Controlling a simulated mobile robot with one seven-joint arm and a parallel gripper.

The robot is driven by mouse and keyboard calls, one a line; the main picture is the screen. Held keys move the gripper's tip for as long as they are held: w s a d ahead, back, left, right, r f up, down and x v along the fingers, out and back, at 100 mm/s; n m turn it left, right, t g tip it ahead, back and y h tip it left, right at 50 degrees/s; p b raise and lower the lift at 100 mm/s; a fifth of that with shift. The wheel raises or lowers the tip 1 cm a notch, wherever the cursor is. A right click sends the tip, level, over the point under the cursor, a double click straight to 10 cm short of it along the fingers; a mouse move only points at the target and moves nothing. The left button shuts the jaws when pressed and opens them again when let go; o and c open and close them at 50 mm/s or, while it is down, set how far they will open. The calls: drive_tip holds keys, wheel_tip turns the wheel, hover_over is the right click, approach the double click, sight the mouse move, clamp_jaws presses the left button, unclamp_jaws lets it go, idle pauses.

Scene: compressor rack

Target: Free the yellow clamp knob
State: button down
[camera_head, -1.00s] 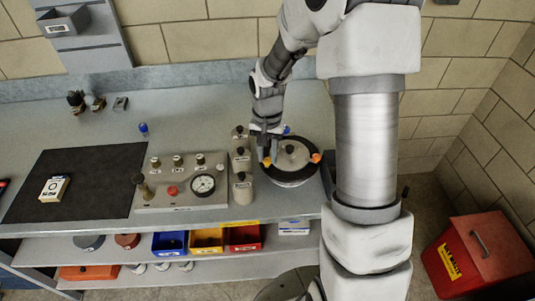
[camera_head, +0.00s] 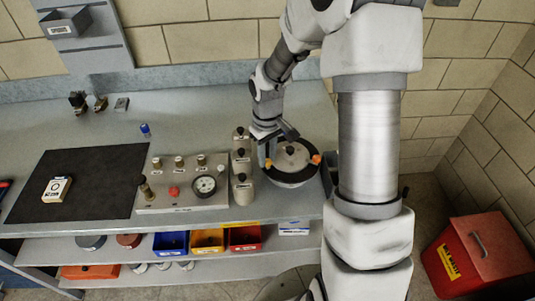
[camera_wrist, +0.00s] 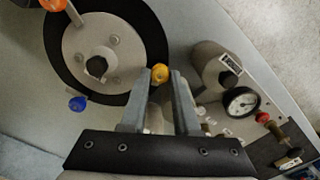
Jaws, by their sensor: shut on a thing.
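The yellow clamp knob (camera_wrist: 160,72) sits at the rim of a round vessel with a pale metal lid (camera_wrist: 73,42) and a black ring. My gripper (camera_wrist: 160,80) has one finger on each side of the knob and is shut on it. In the head view my gripper (camera_head: 267,157) reaches down at the left edge of the lid (camera_head: 291,154), largely hiding the knob. A blue knob (camera_wrist: 77,103) and an orange knob (camera_wrist: 53,4) also sit around the lid. The orange one shows at the lid's right in the head view (camera_head: 316,158).
White canisters with black knobs (camera_head: 241,181) stand close left of the vessel. Left of them is a panel with a gauge (camera_head: 204,185) and a red button. A black mat (camera_head: 100,180) holds a small box. A red bin (camera_head: 475,255) stands on the floor at right.

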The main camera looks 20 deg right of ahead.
sight(267, 160)
drive_tip(key=shift+n, duration=0.8)
drive_tip(key=c, duration=0.7)
unclamp_jaws()
drive_tip(key=shift+o, duration=0.2)
wheel_tip(267, 160, up, 18)
drive_tip(key=p, duration=0.1)
drive_tip(key=shift+f, duration=0.25)
